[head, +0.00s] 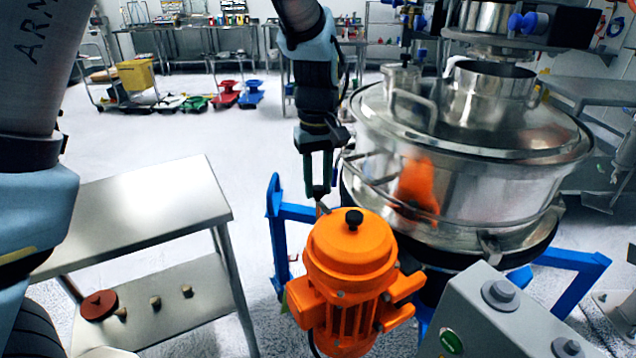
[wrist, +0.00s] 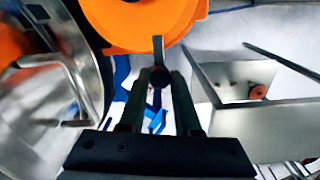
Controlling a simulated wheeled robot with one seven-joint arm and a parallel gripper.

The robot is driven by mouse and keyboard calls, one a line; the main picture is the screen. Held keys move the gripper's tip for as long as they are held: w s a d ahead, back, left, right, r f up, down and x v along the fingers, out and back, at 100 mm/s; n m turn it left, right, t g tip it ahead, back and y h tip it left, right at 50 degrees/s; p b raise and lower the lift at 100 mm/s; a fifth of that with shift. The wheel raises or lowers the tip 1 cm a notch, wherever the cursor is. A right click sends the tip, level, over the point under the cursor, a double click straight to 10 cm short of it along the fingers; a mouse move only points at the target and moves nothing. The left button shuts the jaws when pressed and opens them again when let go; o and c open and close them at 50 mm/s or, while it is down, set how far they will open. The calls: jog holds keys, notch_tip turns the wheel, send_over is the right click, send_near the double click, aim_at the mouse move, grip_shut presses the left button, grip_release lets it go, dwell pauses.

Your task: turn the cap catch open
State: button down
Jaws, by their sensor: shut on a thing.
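My gripper (head: 319,193) points down at the left side of the steel sifter (head: 480,190), just behind the orange motor (head: 350,255). In the wrist view my gripper (wrist: 160,78) is shut on the cap catch (wrist: 158,50), a small grey metal lever with a dark rounded part below it. The catch's end (head: 323,208) shows as a small piece under the fingertips in the head view. The fingers and the motor hide where it joins the sifter.
A steel table (head: 140,205) with a lower shelf stands at the left. Blue frame legs (head: 277,225) are close below the gripper. A grey control box (head: 495,315) is at the front right. The floor behind the table is open.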

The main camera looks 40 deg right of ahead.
jog(key=shift+m, duration=0.3)
jog(key=m, duration=0.3)
jog(key=shift+m, duration=0.3)
jog(key=m, duration=0.4)
jog(key=shift+m, duration=0.3)
jog(key=m+p, duration=0.1)
jog(key=m, duration=0.3)
jog(key=shift+r+m, duration=0.1)
jog(key=shift+m, duration=0.2)
jog(key=shift+m+p, duration=0.65)
jog(key=shift+m, duration=1.55)
jog(key=c, duration=0.6)
grip_release()
